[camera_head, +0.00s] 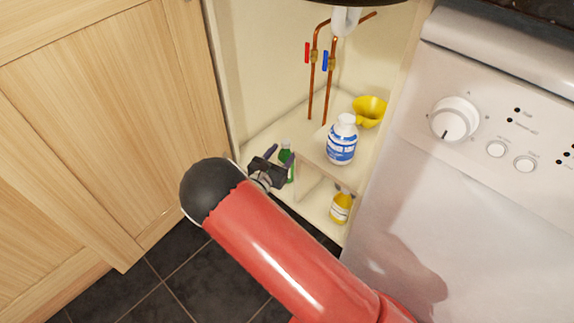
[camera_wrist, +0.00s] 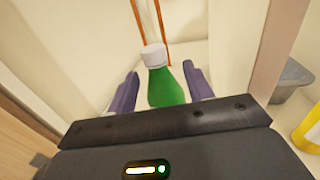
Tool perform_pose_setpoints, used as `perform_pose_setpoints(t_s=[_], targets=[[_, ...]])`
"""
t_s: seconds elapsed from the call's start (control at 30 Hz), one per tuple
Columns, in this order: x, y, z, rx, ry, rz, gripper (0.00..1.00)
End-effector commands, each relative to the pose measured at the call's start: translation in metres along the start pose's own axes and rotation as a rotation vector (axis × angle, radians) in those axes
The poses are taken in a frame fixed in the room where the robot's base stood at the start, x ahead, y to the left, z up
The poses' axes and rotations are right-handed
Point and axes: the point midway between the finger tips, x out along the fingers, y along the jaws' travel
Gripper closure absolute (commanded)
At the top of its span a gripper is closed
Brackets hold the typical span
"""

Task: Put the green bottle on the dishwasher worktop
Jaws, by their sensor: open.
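The green bottle (camera_head: 286,152) has a white cap and stands upright inside the open cupboard, at the left of the compartment. In the wrist view the green bottle (camera_wrist: 164,84) sits between the two purple fingers of my gripper (camera_wrist: 160,84). In the head view my gripper (camera_head: 279,157) reaches into the cupboard at the bottle and partly hides it. The fingers are open, with a visible gap on each side of the bottle. The white dishwasher (camera_head: 390,215) stands right of the cupboard. Its dark worktop (camera_head: 530,12) shows only at the top right edge.
A white and blue bottle (camera_head: 342,143) and a yellow funnel (camera_head: 369,111) stand on the raised shelf. A yellow bottle (camera_head: 341,206) is below it. Copper pipes (camera_head: 313,75) with red and blue valves rise at the back. A wooden cupboard door (camera_head: 115,110) is at the left.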

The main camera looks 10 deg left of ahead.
Motion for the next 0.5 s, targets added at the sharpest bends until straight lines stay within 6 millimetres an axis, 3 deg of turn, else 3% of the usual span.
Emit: perform_pose_setpoints(t_s=[0.2,0.4,0.5], targets=[[0.03,0.002,0.0,0.0,0.001,-0.001,0.49],[0.032,0.002,0.001,0.0,0.001,0.0,0.49],[0.032,0.002,0.001,0.0,0.001,0.0,0.59]])
